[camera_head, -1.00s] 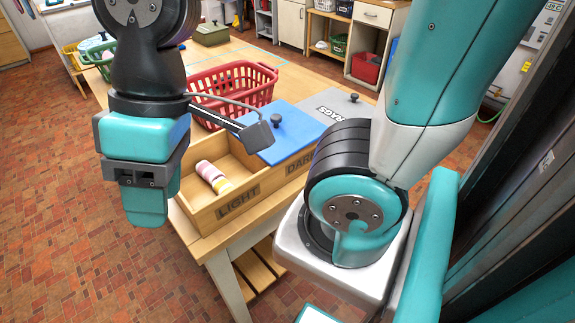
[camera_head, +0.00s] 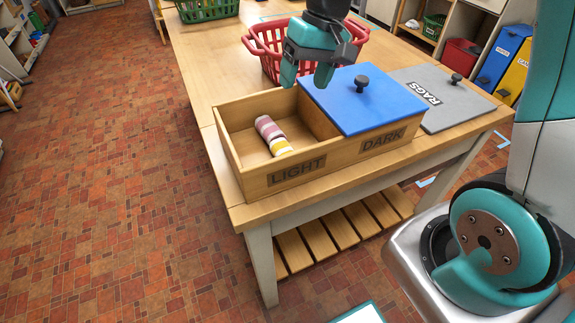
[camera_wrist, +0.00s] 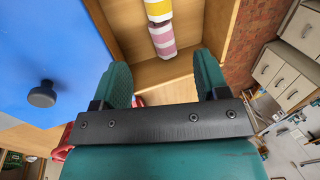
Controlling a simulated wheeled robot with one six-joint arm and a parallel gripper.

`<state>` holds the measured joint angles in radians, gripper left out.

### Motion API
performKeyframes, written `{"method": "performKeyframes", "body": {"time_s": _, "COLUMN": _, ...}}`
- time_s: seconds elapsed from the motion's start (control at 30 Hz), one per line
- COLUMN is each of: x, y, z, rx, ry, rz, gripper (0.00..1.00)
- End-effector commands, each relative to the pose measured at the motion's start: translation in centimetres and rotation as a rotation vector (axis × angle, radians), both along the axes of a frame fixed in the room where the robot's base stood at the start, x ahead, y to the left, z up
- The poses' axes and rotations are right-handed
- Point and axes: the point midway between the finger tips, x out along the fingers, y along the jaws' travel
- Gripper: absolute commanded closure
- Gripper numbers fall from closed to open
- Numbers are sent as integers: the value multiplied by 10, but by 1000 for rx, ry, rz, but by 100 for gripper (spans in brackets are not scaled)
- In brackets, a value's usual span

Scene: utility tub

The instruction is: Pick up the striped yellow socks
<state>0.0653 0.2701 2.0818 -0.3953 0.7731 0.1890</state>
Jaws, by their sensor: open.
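The striped yellow socks (camera_head: 279,147), a yellow and white roll, lie in the open LIGHT compartment of the wooden box (camera_head: 238,165), near its labelled front wall. A pink and white striped roll (camera_head: 268,127) lies end to end behind them. In the wrist view, the yellow socks (camera_wrist: 158,9) are partly cut off at the top edge, with the pink roll (camera_wrist: 162,40) nearer the fingers. My gripper (camera_head: 306,82) is open and empty, above the back of the box and apart from the socks. Its fingers (camera_wrist: 163,75) show in the wrist view.
A blue lid with a black knob (camera_head: 362,84) covers the DARK compartment, right beside my gripper. A grey RAGS lid (camera_head: 445,100) lies farther right. A red basket (camera_head: 268,52) stands behind the box, and a green basket (camera_head: 207,10) stands farther back. Tabletop on the left is clear.

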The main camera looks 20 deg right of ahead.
Motion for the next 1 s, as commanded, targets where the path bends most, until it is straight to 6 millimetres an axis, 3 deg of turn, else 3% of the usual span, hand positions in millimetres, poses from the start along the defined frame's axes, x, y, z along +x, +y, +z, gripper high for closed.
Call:
{"method": "performKeyframes", "body": {"time_s": 0.5, "x": 0, "y": 27, "z": -100, "rx": 0, "ry": 7, "rz": -5, "gripper": 32}}
{"method": "performKeyframes", "body": {"time_s": 0.77, "x": 1, "y": 33, "z": -120, "rx": -1, "ry": 5, "rz": -5, "gripper": 32}}
{"method": "performKeyframes", "body": {"time_s": 1.0, "x": 0, "y": 44, "z": -154, "rx": -1, "ry": 8, "rz": -5, "gripper": 32}}
